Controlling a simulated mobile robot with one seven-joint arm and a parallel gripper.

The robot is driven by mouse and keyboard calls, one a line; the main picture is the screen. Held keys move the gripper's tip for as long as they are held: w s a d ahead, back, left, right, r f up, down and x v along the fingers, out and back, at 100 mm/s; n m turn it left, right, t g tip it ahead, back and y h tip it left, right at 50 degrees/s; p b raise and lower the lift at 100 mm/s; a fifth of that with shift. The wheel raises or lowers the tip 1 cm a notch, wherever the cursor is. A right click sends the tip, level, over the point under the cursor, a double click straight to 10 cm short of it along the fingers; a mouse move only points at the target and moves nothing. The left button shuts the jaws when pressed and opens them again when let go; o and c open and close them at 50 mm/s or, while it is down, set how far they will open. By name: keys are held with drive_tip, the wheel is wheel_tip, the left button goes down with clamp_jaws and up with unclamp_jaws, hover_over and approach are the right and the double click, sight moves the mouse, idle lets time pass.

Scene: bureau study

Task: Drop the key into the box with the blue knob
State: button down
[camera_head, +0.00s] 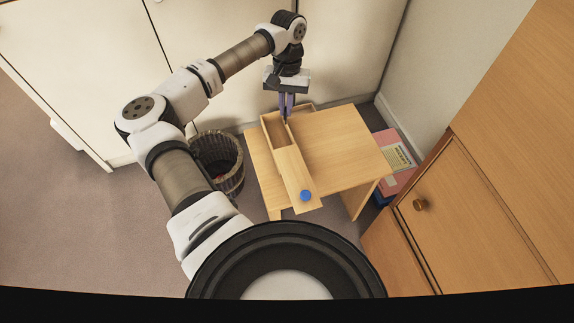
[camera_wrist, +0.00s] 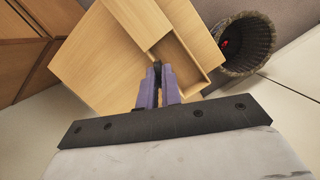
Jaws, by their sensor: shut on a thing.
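The wooden box (camera_head: 266,127) stands on a small wooden table (camera_head: 340,135). Its lid (camera_head: 294,173), with the blue knob (camera_head: 305,195) at the near end, is slid toward the camera, and the far part of the box is open. The box's open part also shows in the wrist view (camera_wrist: 199,58); the knob does not. My gripper (camera_head: 287,108) points down at the far end of the box, above the opening or its rim. In the wrist view my gripper (camera_wrist: 158,92) is shut on a small dark thing, likely the key (camera_wrist: 157,70). The key's shape is mostly hidden.
A wicker basket (camera_head: 219,160) with something red inside stands on the floor left of the table. Books or boxes (camera_head: 393,155) lie at the table's right. A wooden cabinet (camera_head: 470,220) stands at right, and a pale wall or cupboard (camera_head: 215,40) is behind. The tabletop's right part is clear.

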drive_tip(key=shift+s+d+r+m+b, duration=0.1)
drive_tip(key=shift+r+m+b, duration=0.3)
drive_tip(key=shift+b, duration=0.95)
drive_tip(key=shift+f+b, duration=1.3)
drive_tip(key=shift+f, duration=1.5)
drive_tip(key=c, duration=1.5)
unclamp_jaws()
drive_tip(key=shift+r, duration=0.1)
drive_tip(key=p+v, duration=0.1)
drive_tip(key=v, duration=1.2)
drive_tip(key=shift+d+r, duration=0.15)
drive_tip(key=shift+r, duration=0.2)
